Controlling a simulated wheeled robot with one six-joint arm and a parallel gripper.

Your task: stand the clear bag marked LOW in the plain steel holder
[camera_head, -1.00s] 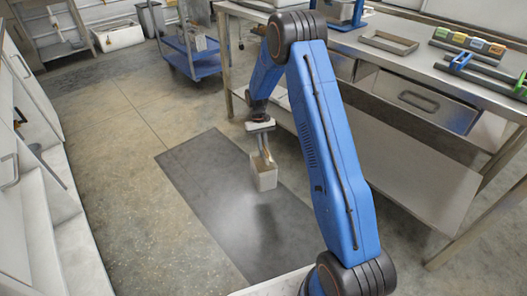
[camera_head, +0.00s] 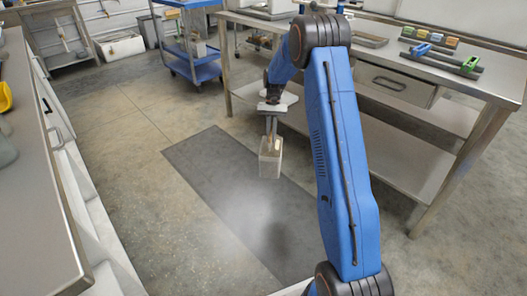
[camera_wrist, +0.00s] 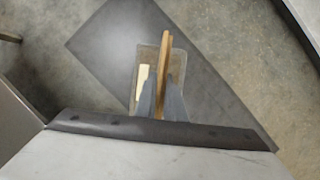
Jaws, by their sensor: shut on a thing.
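My gripper (camera_head: 271,132) is shut on a pale, boxy clear bag (camera_head: 270,165) and holds it upright above the dark floor mat. In the wrist view, the two grey fingers (camera_wrist: 160,100) close on a brownish upright edge at the top of the bag (camera_wrist: 150,62). A pale label shows on its left part, but no writing can be read, so I cannot tell whether it says LOW. I cannot clearly pick out the plain steel holder. A low steel frame (camera_head: 370,41) lies on the right bench, partly behind my arm.
The steel bench (camera_head: 490,88) on the right carries dark rails with blue and green ends (camera_head: 440,60) and a row of coloured blocks (camera_head: 430,34). A blue cart (camera_head: 194,68) stands at the back. A left counter (camera_head: 40,200) edges the aisle. The dark mat (camera_head: 225,190) is clear.

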